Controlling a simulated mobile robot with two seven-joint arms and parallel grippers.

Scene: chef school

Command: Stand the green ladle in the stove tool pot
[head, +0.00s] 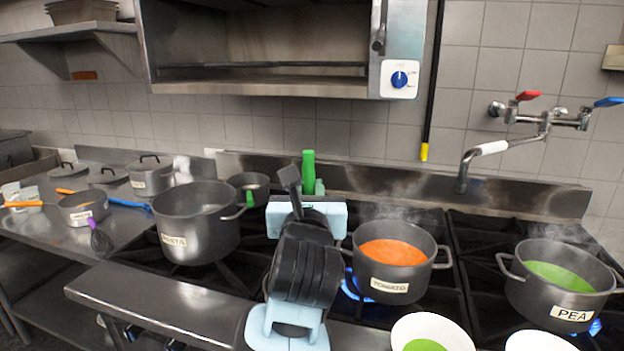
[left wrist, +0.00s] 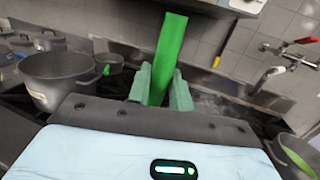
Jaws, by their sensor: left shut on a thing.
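My left gripper (head: 313,190) is above the back of the stove, its fingers shut on the upright green handle of the green ladle (head: 308,168). In the left wrist view the same handle (left wrist: 170,45) rises from between the pale green fingers (left wrist: 160,90). The ladle's bowl end is hidden behind the gripper. No tool pot is clearly marked as such. A small labelled pot (head: 84,209) stands on the left counter with tools around it, and a small dark pot (head: 248,182) stands at the stove's back left. My right gripper is out of view.
A large PASTA pot (head: 198,232) stands left of my arm. A TOMATO pot (head: 388,280) with orange soup stands right, over a blue flame. A PEA pot (head: 555,292) stands further right. White bowls (head: 440,325) are at front. A tap (head: 480,155) overhangs the stove's back.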

